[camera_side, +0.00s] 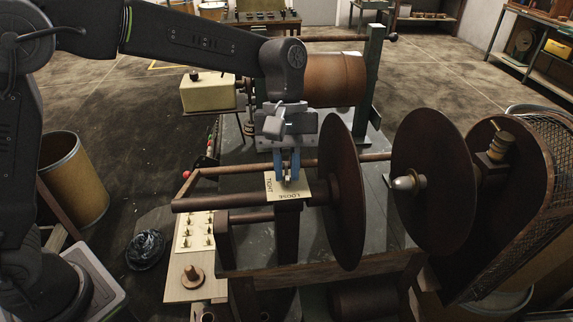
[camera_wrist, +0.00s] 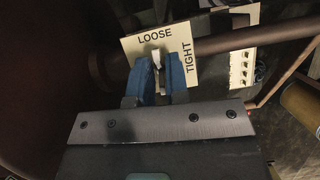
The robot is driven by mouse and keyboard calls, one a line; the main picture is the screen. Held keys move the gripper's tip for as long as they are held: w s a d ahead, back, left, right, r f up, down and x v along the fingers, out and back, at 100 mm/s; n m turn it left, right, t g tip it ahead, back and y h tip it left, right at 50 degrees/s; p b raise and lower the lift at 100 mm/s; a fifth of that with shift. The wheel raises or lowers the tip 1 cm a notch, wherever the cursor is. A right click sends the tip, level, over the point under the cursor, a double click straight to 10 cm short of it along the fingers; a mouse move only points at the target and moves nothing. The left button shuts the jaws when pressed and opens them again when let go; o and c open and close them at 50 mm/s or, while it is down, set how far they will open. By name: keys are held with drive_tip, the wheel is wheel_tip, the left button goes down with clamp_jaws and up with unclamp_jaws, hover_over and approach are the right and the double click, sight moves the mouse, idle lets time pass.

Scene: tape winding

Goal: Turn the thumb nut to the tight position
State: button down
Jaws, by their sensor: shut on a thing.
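The pale thumb nut (camera_wrist: 156,57) shows between my fingertips in the wrist view, its visible end toward the word LOOSE. My gripper (camera_wrist: 160,66), with two blue fingers, is shut on it from above. The cream label plate (camera_wrist: 207,60) around it reads LOOSE along one edge and TIGHT along the neighbouring edge. In the side view the plate (camera_side: 273,195) lies on the stand by the brown shaft, and my gripper (camera_side: 288,177) points down onto it. The fingers hide most of the nut.
A large brown disc (camera_side: 343,190) stands close to the right of the plate. A second disc (camera_side: 432,180) is farther right. A brown shaft (camera_side: 215,203) runs left beside the plate. A cream board with several small pegs (camera_side: 194,232) lies at lower left.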

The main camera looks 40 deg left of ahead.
drive_tip(key=m+y, duration=0.1)
drive_tip(key=m, duration=0.3)
drive_tip(key=shift+w+d+g, duration=0.1)
drive_tip(key=shift+g, duration=0.3)
drive_tip(key=m+y, duration=0.2)
drive_tip(key=m, duration=0.2)
drive_tip(key=shift+m, duration=0.3)
drive_tip(key=m, duration=0.2)
drive_tip(key=m+y, duration=0.1)
drive_tip(key=m, duration=0.1)
drive_tip(key=shift+d+m+y, duration=0.15)
drive_tip(key=shift+m+y, duration=0.15)
drive_tip(key=shift+m+t+y, duration=0.5)
drive_tip(key=shift+m+y, duration=0.1)
drive_tip(key=shift+m, duration=1.3)
drive_tip(key=c, duration=1.2)
unclamp_jaws()
drive_tip(key=shift+c, duration=0.2)
drive_tip(key=v, duration=0.7)
drive_tip(key=shift+d+r, duration=0.15)
drive_tip(key=shift+r, duration=0.1)
